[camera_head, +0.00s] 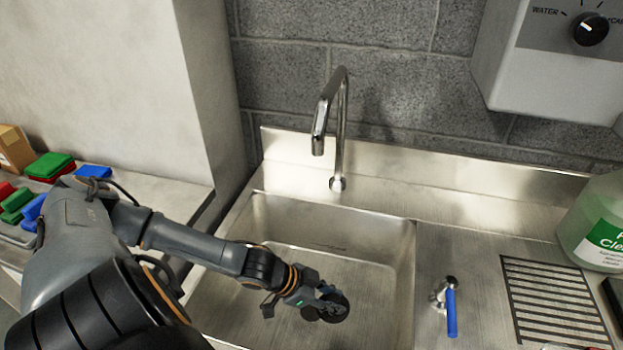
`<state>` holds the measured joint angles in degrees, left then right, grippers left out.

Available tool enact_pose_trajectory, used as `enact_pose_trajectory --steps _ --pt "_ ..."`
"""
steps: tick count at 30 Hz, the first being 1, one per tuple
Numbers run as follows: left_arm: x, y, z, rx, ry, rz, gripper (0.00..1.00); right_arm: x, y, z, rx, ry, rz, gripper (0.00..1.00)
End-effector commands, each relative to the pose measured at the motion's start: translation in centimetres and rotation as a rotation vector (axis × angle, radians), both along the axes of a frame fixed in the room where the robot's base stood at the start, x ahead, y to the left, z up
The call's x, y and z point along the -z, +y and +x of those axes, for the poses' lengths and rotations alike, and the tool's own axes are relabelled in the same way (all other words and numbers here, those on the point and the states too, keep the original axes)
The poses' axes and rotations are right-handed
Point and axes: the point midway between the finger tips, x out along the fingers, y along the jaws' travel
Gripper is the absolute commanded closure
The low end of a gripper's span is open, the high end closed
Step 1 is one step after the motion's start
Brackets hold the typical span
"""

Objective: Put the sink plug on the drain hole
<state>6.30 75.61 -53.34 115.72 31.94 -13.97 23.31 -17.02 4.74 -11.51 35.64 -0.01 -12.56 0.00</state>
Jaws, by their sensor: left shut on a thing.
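My left gripper (318,304) reaches into the sink basin (375,255) from the left. It is shut on the sink plug (337,307), a dark round piece at the fingertips, low over the basin floor. I cannot tell whether the plug touches the floor. The drain hole cannot be made out; the gripper and plug may cover it. My right gripper is not in view.
A chrome faucet (330,110) stands behind the basin. A blue-handled valve (450,310), a slotted drainer (555,300) and a cleaner bottle (598,225) are on the right. Coloured pads (50,166) lie at the left. The basin's right part is clear.

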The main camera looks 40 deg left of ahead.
Motion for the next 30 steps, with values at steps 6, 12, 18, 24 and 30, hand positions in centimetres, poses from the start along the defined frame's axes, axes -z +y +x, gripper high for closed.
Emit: enact_pose_trajectory --steps 6,12,18,24,30 --pt "3.2 3.9 0.2 -0.002 -0.004 0.002 1.00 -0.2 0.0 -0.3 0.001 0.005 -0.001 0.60" --pt "5.2 5.5 0.2 -0.001 -0.004 0.000 1.00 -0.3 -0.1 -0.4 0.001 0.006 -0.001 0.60" --pt "6.2 6.3 0.1 0.001 -0.003 0.000 1.00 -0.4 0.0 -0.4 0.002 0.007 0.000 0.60" --pt "9.1 6.6 0.0 0.001 -0.001 -0.002 1.00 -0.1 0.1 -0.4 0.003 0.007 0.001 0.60" --pt "9.8 6.7 0.0 0.001 -0.001 -0.001 1.00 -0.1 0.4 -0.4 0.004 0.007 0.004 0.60"
